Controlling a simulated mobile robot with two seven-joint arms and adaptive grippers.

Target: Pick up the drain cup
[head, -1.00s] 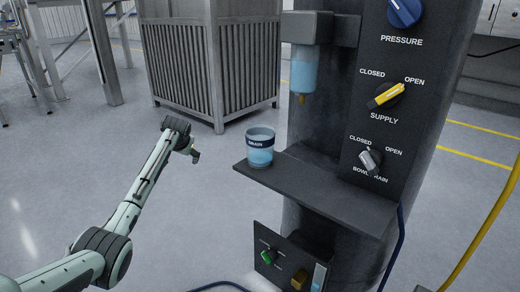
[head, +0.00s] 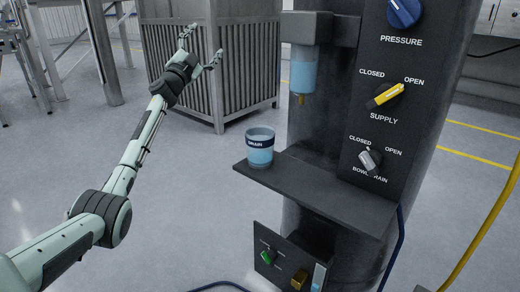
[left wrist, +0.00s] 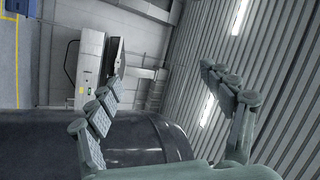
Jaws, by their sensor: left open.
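The drain cup (head: 260,149) is a clear cup with blue liquid and a dark band reading "DRAIN". It stands upright on the left end of the dark shelf (head: 318,190) of the machine. My left gripper (head: 203,48) is open and empty, up and to the left of the cup, in front of the slatted metal crate in the head view. In the left wrist view its spread fingers (left wrist: 160,95) have nothing between them, and the cup does not show there. My right gripper is not in view.
The machine column (head: 335,125) rises behind the shelf. A bowl with blue liquid (head: 303,70) hangs above and right of the cup. Supply (head: 385,95) and bowl drain (head: 370,159) knobs are on the panel. The floor left of the shelf is clear.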

